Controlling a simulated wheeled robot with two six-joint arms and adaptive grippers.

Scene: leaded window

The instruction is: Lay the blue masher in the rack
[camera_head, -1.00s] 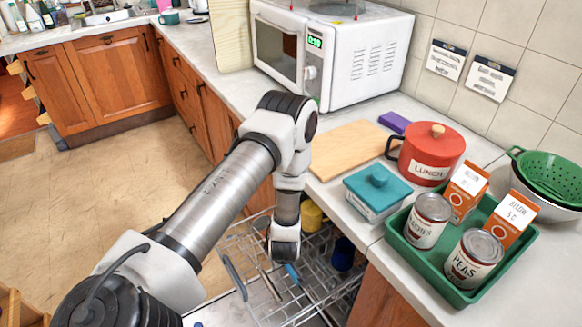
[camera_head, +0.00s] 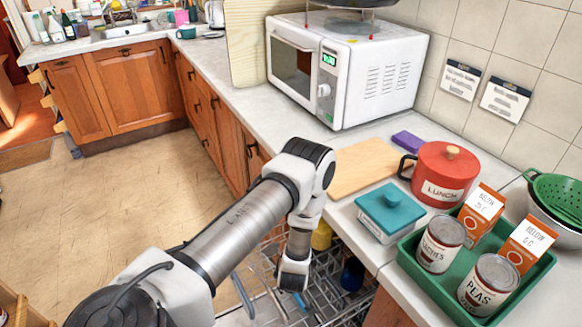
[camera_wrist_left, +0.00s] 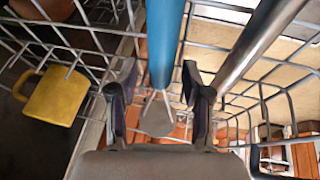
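The wire rack (camera_head: 325,296) is pulled out below the counter, and my left arm reaches down to it. My left gripper (camera_head: 293,284) is low at the rack, pointing down. In the left wrist view the blue masher's handle (camera_wrist_left: 163,45) runs between the two fingers of this gripper (camera_wrist_left: 160,85). A gap shows on each side of the handle, so the fingers look open around it. In the head view only a small blue bit (camera_head: 300,301) shows below the gripper. The masher's head is not clearly seen. My right gripper is out of view.
A yellow mug (camera_wrist_left: 55,95) and a dark blue mug (camera_head: 352,274) are in the rack. A steel tube (camera_wrist_left: 258,42) passes close beside the gripper. Above, the counter holds a teal box (camera_head: 390,212), a red pot (camera_head: 443,172) and a green tray (camera_head: 408,262) with cans and cartons.

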